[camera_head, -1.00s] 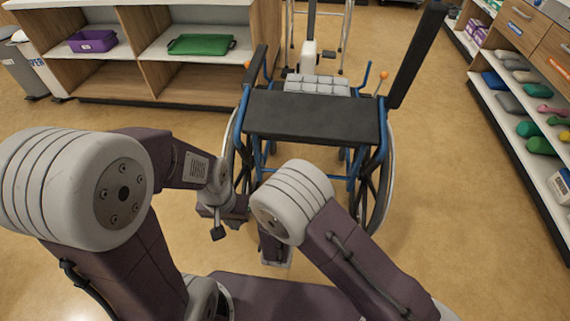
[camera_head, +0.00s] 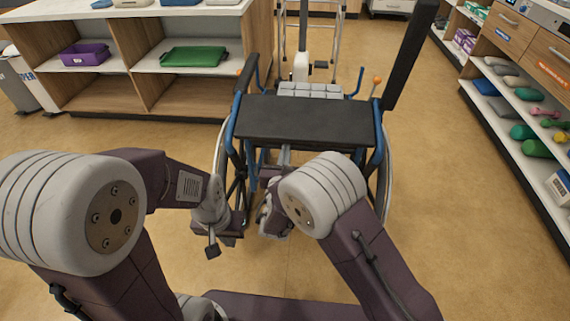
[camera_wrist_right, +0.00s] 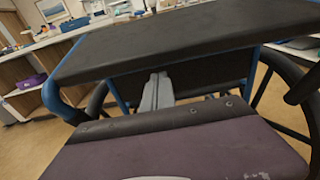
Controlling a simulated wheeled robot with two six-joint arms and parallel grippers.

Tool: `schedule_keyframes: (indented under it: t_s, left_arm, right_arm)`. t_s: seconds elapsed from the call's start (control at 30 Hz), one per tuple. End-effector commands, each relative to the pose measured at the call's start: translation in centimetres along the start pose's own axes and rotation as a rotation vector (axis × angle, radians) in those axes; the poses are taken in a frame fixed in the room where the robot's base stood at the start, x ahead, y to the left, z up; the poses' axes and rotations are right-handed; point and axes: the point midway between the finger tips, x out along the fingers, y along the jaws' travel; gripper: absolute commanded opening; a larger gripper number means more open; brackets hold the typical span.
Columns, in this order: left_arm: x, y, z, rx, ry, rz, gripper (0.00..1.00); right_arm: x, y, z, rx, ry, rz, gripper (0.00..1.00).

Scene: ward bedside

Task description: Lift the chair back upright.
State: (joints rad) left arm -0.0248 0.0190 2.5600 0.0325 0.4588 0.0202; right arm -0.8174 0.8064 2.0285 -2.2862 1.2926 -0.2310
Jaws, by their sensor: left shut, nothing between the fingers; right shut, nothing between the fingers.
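The wheelchair (camera_head: 235,135) has a blue frame and stands in front of me on its wheels. Its wide black panel (camera_head: 305,118) lies roughly flat across the frame; it fills the upper part of the right wrist view (camera_wrist_right: 190,45). My right gripper (camera_head: 284,156) is shut and empty, its grey fingers (camera_wrist_right: 156,92) just below the panel's near edge. I cannot tell whether they touch it. My left gripper (camera_head: 238,225) is shut and empty, low beside the chair's near left side; its fingertips are hard to make out.
A long black part (camera_head: 408,55) rises at the chair's right. A shelf unit with a purple bin (camera_head: 85,55) and a green tray (camera_head: 194,56) stands back left. Shelves with several small items (camera_head: 537,148) line the right. Floor on both sides is clear.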

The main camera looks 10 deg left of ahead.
Motion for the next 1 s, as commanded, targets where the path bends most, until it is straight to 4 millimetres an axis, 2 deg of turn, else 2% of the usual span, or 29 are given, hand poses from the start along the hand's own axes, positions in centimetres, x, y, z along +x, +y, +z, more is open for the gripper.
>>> schedule_keyframes:
  t_s: [0.13,0.53,0.7,0.87,1.0]
  left_arm:
    - [0.1,0.0,0.0,0.0,0.0,0.0,0.0]
    - [-0.2,0.0,0.0,0.0,0.0,0.0,0.0]
    - [-2.0,0.0,-0.2,0.0,0.0,0.0,0.0]
    - [-2.7,0.1,-0.3,0.0,0.0,0.0,0.0]
    - [-4.5,0.1,-0.5,0.0,0.0,0.0,0.0]
  right_arm:
    - [-0.4,0.0,0.9,0.002,0.001,0.0,0.0]
    - [-0.5,0.0,1.2,0.001,0.005,0.0,0.0]
    - [-0.8,0.0,2.4,0.0,0.04,0.0,0.0]
    - [-0.9,0.0,2.7,0.001,0.064,-0.001,0.0]
    - [-1.1,0.0,3.9,0.003,0.099,-0.001,0.0]
